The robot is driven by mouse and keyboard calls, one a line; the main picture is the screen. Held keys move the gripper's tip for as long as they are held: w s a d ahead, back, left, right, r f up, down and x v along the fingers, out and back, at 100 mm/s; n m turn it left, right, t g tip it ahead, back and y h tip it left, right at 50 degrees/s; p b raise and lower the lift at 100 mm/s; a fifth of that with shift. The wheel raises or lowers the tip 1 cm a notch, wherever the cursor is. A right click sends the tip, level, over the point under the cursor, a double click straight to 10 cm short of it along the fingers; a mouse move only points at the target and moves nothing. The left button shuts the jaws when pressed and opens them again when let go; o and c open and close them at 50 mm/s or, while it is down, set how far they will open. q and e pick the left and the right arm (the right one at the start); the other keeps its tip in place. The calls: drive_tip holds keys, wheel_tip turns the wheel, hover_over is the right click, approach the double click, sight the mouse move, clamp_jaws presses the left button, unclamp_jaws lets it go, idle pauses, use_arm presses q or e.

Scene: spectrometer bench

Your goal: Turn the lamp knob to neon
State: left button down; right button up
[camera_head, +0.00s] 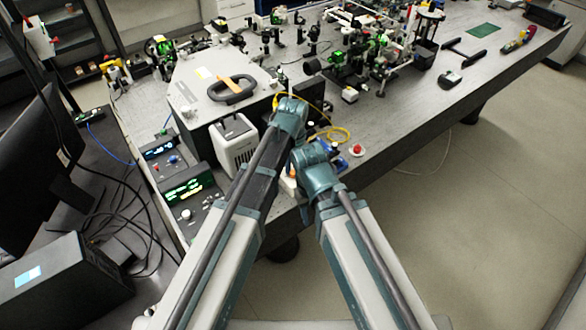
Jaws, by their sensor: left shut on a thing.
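My left arm reaches up the middle of the view, and its teal wrist bends over the near edge of the bench. My left gripper (290,160) is mostly hidden between the two arms. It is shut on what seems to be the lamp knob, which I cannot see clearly. A small white box (288,186) with an orange spot shows partly between the arms, and it may be the lamp housing. The knob's markings are not readable. My right arm's teal wrist (316,168) is just right of it; its fingers are hidden.
A white vented box (234,142) stands left of my left wrist. Two instruments with lit displays (188,190) stand at the bench's left edge. A red button (357,149) and a yellow cable (332,134) lie to the right. Optics crowd the back; the right front bench (420,115) is clear.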

sight(293, 172)
idle(0.3)
use_arm(q)
drive_tip(key=c, duration=0.7)
unclamp_jaws()
drive_tip(key=shift+r, duration=0.15)
wheel_tip(293, 172, up, 14)
drive_tip(key=p, duration=1.4)
drive_tip(key=shift+f, duration=0.2)
drive_tip(key=shift+f, duration=0.15)
